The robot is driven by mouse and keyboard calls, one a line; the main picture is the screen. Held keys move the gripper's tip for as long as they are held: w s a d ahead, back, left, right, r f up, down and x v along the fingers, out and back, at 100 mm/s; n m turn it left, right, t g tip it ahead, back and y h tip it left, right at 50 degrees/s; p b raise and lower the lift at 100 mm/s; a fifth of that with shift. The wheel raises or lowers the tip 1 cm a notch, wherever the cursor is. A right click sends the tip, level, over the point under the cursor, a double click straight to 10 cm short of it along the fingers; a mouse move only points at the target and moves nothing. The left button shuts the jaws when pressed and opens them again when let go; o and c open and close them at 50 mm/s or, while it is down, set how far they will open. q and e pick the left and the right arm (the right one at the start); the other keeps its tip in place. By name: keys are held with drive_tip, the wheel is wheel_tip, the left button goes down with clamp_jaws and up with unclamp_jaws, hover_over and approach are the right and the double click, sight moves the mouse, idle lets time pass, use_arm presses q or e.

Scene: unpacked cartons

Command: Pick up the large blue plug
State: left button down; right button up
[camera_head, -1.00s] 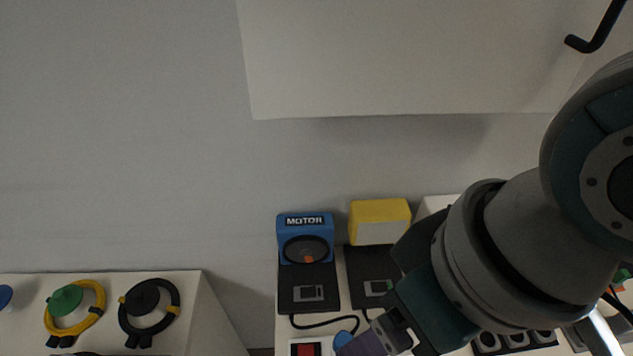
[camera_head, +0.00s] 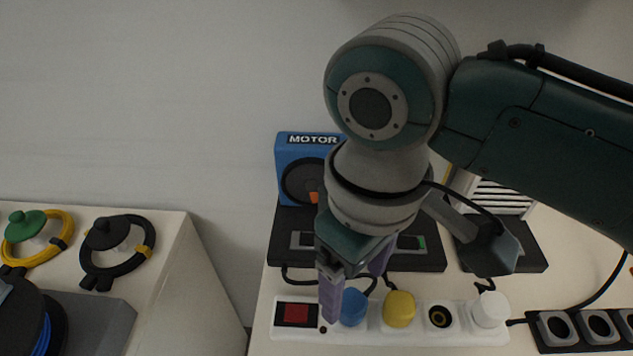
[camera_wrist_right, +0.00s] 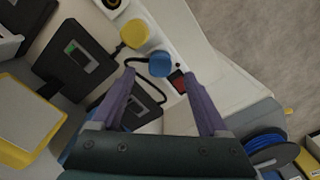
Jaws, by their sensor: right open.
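The blue plug (camera_head: 354,307) has a round top and sits in the white power strip (camera_head: 380,335), between the red switch and the yellow plug. It also shows in the right wrist view (camera_wrist_right: 160,64), between and just beyond the fingertips. My right gripper (camera_head: 354,290) is open, with its purple fingers pointing down. One finger is left of the blue plug; the other is behind it and partly hidden by the wrist. The gripper also shows in the wrist view (camera_wrist_right: 158,76), with nothing clasped. My left gripper is not in view.
The yellow plug (camera_head: 399,309) stands close right of the blue one, then an empty socket and a white plug (camera_head: 490,309). The red switch (camera_head: 296,312) is at left. The blue MOTOR box (camera_head: 298,165) stands behind. Coiled yellow (camera_head: 65,229) and black cables (camera_head: 147,240) lie at left.

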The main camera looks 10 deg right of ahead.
sight(353, 301)
wheel_tip(353, 301, down, 5)
drive_tip(key=shift+f+b, duration=0.1)
drive_tip(key=shift+b, duration=0.55)
clamp_jaws()
idle(0.4)
